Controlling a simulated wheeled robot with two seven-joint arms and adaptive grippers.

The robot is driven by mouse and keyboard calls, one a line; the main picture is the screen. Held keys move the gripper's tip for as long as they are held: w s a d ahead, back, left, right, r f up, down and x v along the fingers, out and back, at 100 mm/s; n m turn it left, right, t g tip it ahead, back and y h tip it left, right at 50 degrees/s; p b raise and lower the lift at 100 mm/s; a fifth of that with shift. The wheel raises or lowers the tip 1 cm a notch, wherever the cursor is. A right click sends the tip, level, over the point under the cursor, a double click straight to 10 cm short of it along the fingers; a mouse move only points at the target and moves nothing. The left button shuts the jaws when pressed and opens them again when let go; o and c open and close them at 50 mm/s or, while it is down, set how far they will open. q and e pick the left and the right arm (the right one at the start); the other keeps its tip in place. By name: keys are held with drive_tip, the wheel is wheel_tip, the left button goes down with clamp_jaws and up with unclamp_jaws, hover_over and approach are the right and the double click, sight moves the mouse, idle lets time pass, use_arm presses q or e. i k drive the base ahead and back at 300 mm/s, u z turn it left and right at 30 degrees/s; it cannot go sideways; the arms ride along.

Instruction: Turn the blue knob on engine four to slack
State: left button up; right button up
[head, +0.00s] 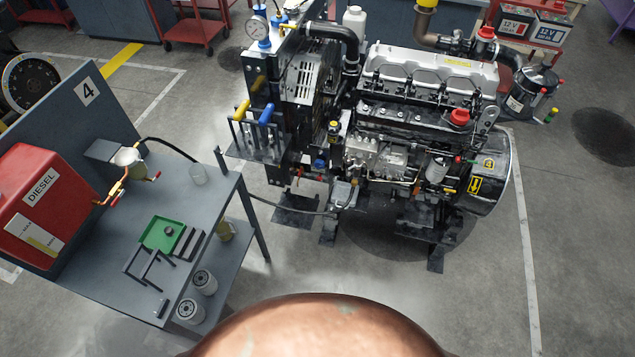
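A grey panel with the number 4 (87,91) stands at the left, behind the bench. The diesel engine (420,110) stands on the floor at upper centre, with a silver top cover and a red cap. A small blue knob (320,163) sits low on the engine's left front side; its exact setting is too small to tell. A blue lever handle (267,114) stands beside a yellow one (243,109) on the stand left of the engine. Blue fittings (264,44) sit below the round gauge. Neither of my grippers is in view.
A grey bench (190,185) at the left holds a red diesel tank (40,205), a green tray (162,233) and filters (190,309). A hose runs from it to the engine. Red carts (195,28) and a battery rack stand behind.

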sight(319, 164)
drive_tip(key=z, duration=0.25)
drive_tip(key=i, duration=0.85)
drive_tip(key=u, duration=0.3)
